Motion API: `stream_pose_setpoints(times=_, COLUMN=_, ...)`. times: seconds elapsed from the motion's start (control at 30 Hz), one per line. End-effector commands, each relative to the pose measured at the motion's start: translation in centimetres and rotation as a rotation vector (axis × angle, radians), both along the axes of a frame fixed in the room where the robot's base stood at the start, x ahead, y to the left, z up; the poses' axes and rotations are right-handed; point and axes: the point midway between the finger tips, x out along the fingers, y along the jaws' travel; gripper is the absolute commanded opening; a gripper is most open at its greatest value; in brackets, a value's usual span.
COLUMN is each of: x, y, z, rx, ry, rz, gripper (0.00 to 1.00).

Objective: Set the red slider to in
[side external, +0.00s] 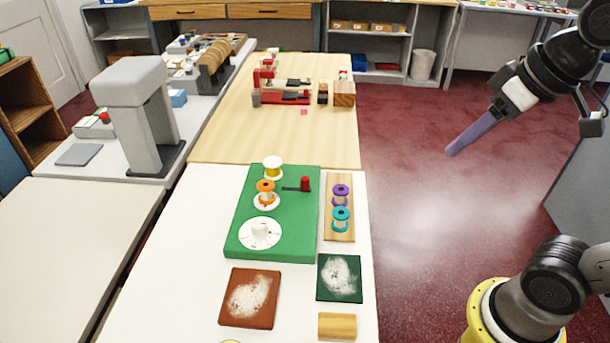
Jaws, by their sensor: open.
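The red slider (305,184) is a small upright red knob at the right end of a short dark slot (290,189). The slot is in the upper right part of a green board (285,225) on the white table. Any markings by the slot are too small to read. My gripper (453,149) is at the upper right, over the red floor, well to the right of the slider and apart from it. Its long purple-grey finger part points down and left. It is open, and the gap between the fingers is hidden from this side.
The board also holds a yellow spool (273,167), an orange spool (266,190) and a white dial (260,232). A wooden strip (339,225) with purple and teal spools lies right of it. Brown (249,300) and green (339,278) powdered squares and a wooden block (337,326) lie in front.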

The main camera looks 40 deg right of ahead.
Motion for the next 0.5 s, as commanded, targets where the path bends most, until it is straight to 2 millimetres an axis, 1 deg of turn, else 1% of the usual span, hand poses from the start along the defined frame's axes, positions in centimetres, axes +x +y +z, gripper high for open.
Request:
stream_pose_setpoints(times=0.03, x=1.8, y=0.2, z=1.3, rx=0.004, ry=0.019, rz=-0.001, gripper=0.55)
stream_pose_setpoints(times=0.1, x=4.1, y=0.4, z=2.7, rx=0.008, ry=0.045, rz=-0.004, gripper=0.55)
stream_pose_setpoints(times=0.17, x=6.2, y=0.6, z=3.5, rx=0.010, ry=0.070, rz=-0.005, gripper=0.55)
stream_pose_setpoints(times=0.23, x=8.8, y=0.9, z=4.3, rx=0.013, ry=0.099, rz=-0.005, gripper=0.55)
stream_pose_setpoints(times=0.37, x=13.7, y=1.6, z=4.7, rx=0.015, ry=0.158, rz=-0.003, gripper=0.55)
stream_pose_setpoints(times=0.5, x=18.9, y=2.6, z=3.6, rx=0.013, ry=0.224, rz=0.002, gripper=0.55)
